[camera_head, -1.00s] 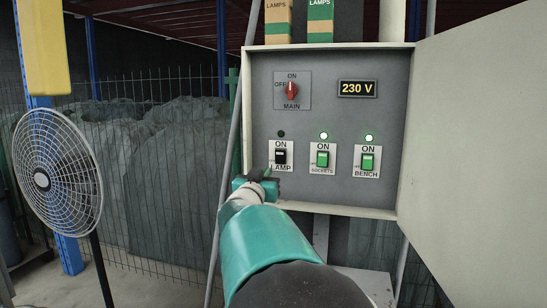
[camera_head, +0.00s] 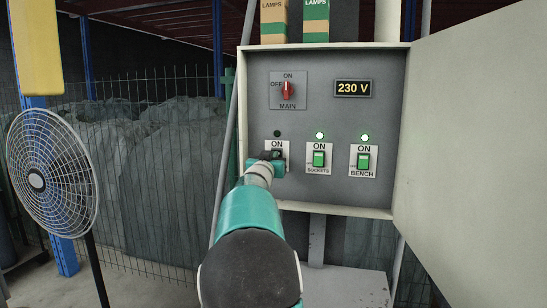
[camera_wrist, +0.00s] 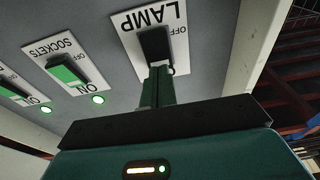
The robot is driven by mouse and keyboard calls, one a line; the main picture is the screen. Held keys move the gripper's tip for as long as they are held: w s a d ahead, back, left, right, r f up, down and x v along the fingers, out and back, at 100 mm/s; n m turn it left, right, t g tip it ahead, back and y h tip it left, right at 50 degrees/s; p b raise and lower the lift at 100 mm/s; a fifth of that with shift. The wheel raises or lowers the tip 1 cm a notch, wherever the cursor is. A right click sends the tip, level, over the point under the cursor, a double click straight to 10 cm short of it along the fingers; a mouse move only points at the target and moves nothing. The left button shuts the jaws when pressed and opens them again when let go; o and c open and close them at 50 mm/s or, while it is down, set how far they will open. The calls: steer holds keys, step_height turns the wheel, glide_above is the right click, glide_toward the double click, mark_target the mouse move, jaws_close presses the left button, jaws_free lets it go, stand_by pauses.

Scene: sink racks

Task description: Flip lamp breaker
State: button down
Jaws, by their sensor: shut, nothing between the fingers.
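The lamp breaker is a black rocker on a white plate (camera_head: 283,147), mostly hidden behind my gripper in the head view. Its indicator light (camera_head: 277,134) above is dark. In the wrist view, which is upside down, the black rocker (camera_wrist: 155,46) shows beside the LAMP label. My gripper (camera_head: 267,157) is in front of the lamp plate. Its green fingers, also seen in the wrist view (camera_wrist: 158,74), are shut and empty, with tips at the ON-side end of the rocker. I cannot tell whether they touch it.
The sockets breaker (camera_head: 319,158) and bench breaker (camera_head: 363,160) to the right are green, with lit lights. The red main switch (camera_head: 287,90) and 230 V display (camera_head: 353,88) are above. The open cabinet door (camera_head: 470,130) blocks the right. A fan (camera_head: 50,170) stands left.

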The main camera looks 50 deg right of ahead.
steer(key=shift+w+d, duration=0.2)
steer(key=shift+d, duration=0.2)
steer(key=shift+d+r, duration=0.1)
steer(key=shift+d+r, duration=0.1)
stand_by(0.4)
